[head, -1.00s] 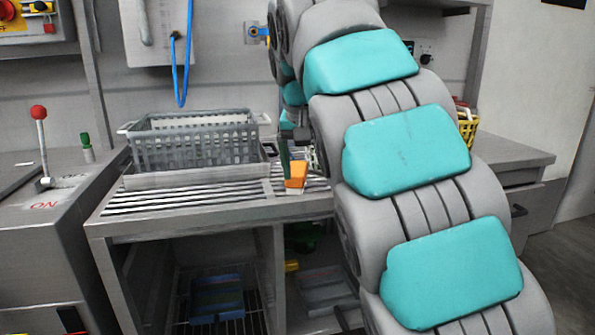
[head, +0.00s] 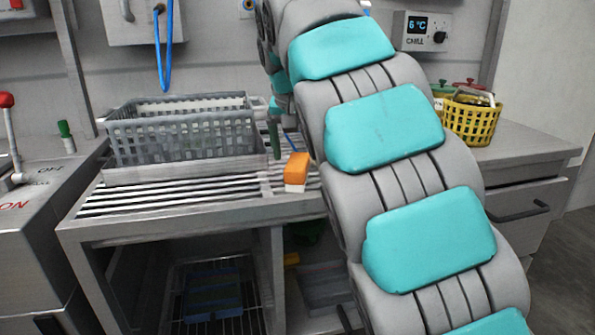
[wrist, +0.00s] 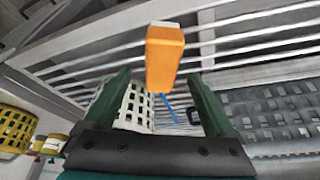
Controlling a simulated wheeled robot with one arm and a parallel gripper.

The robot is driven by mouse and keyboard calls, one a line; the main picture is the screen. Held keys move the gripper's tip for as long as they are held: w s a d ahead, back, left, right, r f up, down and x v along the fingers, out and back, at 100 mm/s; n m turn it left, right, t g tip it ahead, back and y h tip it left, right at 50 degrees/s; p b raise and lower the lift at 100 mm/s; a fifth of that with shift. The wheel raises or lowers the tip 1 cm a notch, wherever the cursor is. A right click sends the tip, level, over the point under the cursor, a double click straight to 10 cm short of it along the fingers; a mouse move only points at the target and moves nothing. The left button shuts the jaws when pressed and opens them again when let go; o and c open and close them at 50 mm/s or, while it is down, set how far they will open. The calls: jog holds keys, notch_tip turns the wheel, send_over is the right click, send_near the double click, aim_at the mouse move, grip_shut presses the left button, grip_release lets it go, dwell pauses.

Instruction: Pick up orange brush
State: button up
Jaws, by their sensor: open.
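The orange brush (head: 297,168), an orange block with a pale white lower part, is at the front right of the slatted rack, beside my arm. In the wrist view the orange brush (wrist: 164,58) appears ahead of my gripper (wrist: 160,82), roughly centred between its two dark green fingers. The fingers are apart and nothing is clamped between them. In the head view one green finger of my gripper (head: 274,140) shows just left of and behind the brush; my arm hides the rest. Whether a finger touches the brush I cannot tell.
A grey perforated crate (head: 185,135) stands in a shallow tray (head: 135,177) left of the brush. A yellow basket (head: 472,122) is on the counter at the right. A blue hose (head: 161,60) hangs at the back. Below the rack is an open shelf.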

aim_at(297, 162)
jog(key=shift+x, duration=2.25)
jog(key=shift+s+a+f, duration=0.15)
jog(key=shift+f, duration=0.15)
jog(key=shift+c, duration=0.3)
grip_shut()
